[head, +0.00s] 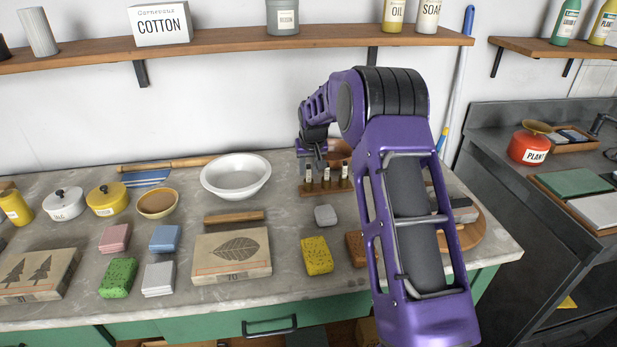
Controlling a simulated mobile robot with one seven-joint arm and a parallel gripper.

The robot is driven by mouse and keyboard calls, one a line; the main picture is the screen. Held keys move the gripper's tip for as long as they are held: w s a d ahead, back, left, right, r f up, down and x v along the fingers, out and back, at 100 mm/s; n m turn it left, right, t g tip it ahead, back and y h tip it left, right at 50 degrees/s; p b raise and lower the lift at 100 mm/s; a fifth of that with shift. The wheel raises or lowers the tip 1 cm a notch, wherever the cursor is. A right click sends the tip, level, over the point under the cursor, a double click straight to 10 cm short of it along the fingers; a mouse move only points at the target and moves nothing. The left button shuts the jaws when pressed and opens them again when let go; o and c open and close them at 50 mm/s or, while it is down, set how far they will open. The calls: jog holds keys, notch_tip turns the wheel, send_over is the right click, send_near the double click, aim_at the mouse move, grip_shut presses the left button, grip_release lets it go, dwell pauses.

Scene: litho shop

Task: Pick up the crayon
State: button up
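My purple arm reaches over the counter toward the back wall. My gripper (314,158) is small and dark at the arm's far end, just above a wooden rack (318,191) at the back of the counter. Several short upright sticks (326,177) with pale tops and dark lower parts stand in the rack; they may be crayons, but they are too small to be sure. I cannot tell whether my gripper touches one of them or whether its fingers are open or shut. The arm hides part of the counter on the right.
A white bowl (236,177) stands left of the rack. A grey block (325,215), a yellow sponge (317,256) and a leaf-printed stone (232,256) lie in front. A wooden shelf (230,44) with containers hangs above. The counter's front edge has some bare room.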

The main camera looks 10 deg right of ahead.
grip_shut()
notch_tip(320, 180, up, 10)
dwell(0.6)
